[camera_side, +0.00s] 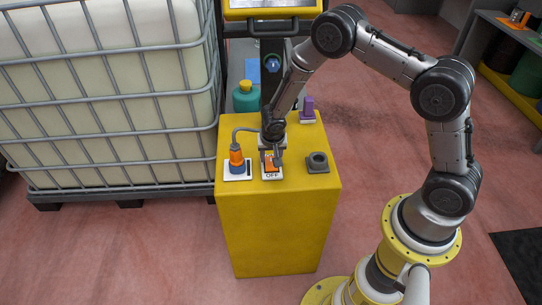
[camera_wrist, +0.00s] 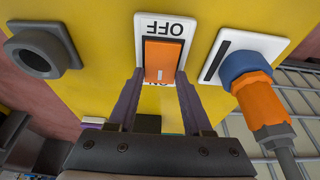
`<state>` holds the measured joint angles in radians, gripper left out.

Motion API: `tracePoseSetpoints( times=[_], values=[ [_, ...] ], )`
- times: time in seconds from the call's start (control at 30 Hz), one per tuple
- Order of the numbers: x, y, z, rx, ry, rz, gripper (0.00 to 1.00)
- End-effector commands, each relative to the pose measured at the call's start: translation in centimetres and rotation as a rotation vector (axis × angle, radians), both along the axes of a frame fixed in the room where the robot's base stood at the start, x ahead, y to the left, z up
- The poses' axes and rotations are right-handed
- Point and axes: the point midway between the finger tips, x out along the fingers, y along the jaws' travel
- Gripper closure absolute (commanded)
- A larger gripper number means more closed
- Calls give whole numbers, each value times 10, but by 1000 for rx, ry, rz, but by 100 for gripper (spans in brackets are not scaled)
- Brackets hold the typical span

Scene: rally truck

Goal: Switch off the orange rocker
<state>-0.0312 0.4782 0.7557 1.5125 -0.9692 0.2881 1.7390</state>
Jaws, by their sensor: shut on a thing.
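The orange rocker (camera_wrist: 163,58) sits in a white plate (camera_wrist: 141,30) on top of the yellow cabinet. The plate reads OFF at one end, upside down in the wrist view, and ON at the end nearer my gripper, partly hidden. The rocker also shows in the side view (camera_side: 271,167), partly hidden by the fingers. My gripper (camera_wrist: 160,76) is down at the rocker, one finger along each side, shut on it near the ON end. It also shows from above in the side view (camera_side: 271,152). The rocker's exact tilt is hard to tell.
An orange and blue plug with a cable (camera_side: 236,160) stands left of the rocker. A grey round socket (camera_side: 318,161) is right. A purple part (camera_side: 308,106) stands behind, and a teal bottle (camera_side: 246,98) beyond. A caged white tank (camera_side: 110,100) fills the left.

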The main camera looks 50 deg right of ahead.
Motion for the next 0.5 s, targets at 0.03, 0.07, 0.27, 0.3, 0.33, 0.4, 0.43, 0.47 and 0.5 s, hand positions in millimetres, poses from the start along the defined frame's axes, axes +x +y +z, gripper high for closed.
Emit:
tracePoseSetpoints(
  times=[0.03, 0.07, 0.27, 0.3, 0.33, 0.4, 0.43, 0.47, 0.5],
  values=[
    [-1, -2, 1, -5, 3, -5, 100],
    [-1, -2, 1, -5, 3, -5, 100],
    [-1, -2, 1, -5, 4, -4, 39],
    [-1, -2, 0, -4, 4, -4, 32],
    [-1, -1, 0, -3, 3, -4, 27],
    [-1, -1, 0, -2, 2, -3, 20],
    [-1, -1, 0, -2, 2, -2, 20],
    [-1, -1, 0, -2, 2, -2, 20],
    [0, 0, 0, -2, 2, -2, 20]
  ],
)
